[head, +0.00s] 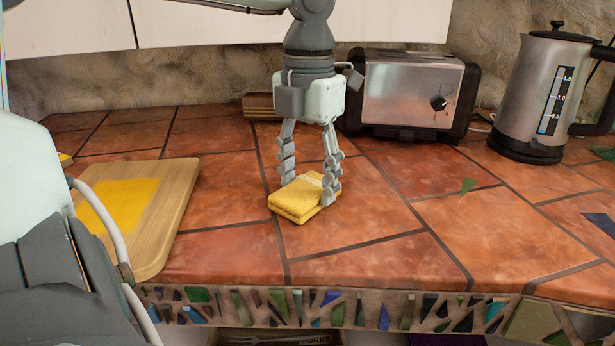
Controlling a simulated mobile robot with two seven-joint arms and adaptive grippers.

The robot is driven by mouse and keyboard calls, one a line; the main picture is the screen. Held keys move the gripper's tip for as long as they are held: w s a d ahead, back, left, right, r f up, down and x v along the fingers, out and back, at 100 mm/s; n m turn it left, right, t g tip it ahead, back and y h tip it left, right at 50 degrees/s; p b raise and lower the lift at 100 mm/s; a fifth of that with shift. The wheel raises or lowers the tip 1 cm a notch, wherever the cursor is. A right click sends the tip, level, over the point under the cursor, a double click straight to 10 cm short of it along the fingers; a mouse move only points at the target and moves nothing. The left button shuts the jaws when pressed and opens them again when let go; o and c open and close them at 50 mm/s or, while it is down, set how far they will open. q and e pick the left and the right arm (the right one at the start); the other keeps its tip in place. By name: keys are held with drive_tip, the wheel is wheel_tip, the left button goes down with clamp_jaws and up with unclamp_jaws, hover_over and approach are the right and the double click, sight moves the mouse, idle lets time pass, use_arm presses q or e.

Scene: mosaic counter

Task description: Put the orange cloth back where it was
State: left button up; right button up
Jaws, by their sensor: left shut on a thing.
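A folded cloth (297,199), yellow to orange-yellow, is on the reddish tiled counter, near the middle of the head view. My left gripper (305,186) comes down from above with its fingers on either side of the cloth, shut on it. The cloth looks to be at counter level; I cannot tell whether it touches the tiles. No other folded cloth shows clearly. My right gripper is not in view.
A wooden board (173,205) with a flat yellow patch (123,203) lies to the left. A toaster (412,92) and a kettle (546,95) stand at the back right. The tiles right of the cloth are mostly clear, up to the mosaic front edge (340,308).

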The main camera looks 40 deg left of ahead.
sight(308, 186)
use_arm(q)
drive_tip(key=o, duration=1.1)
wheel_tip(308, 186, up, 12)
drive_tip(key=shift+r, duration=0.15)
